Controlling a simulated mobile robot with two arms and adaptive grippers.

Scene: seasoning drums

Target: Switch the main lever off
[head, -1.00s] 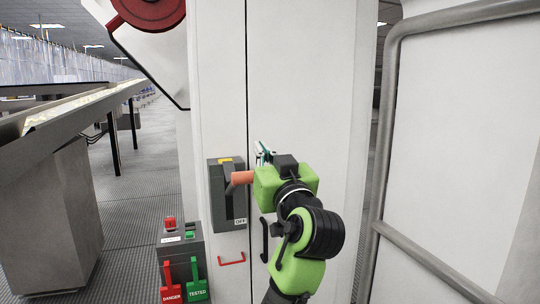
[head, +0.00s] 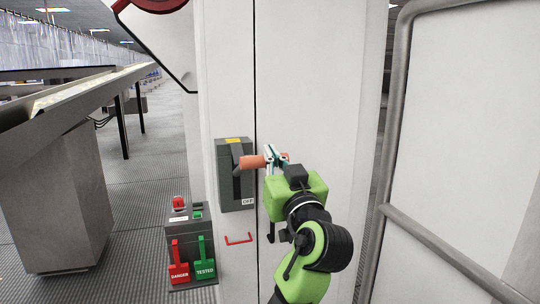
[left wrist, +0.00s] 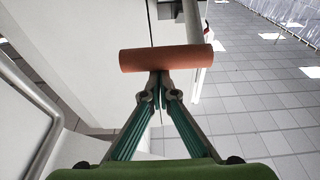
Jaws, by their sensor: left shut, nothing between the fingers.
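The main lever has an orange-brown cylindrical handle (head: 252,162) on a dark arm. It sticks out from a grey switch box (head: 235,190) on the white cabinet, with an OFF label at its lower right. My left gripper (head: 274,158) is at the handle, its fingers overlapping the handle's right part in the head view. In the left wrist view the handle (left wrist: 166,58) lies crosswise just beyond the fingertips (left wrist: 160,88), which meet with nothing between them. Whether they touch the handle is unclear. My right gripper is not in view.
Below left is a small grey box (head: 188,238) with red and green tags reading DANGER and TESTED. A red bracket handle (head: 238,239) is under the switch box. A metal rail (head: 385,150) stands at the right, a conveyor (head: 75,100) at the left.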

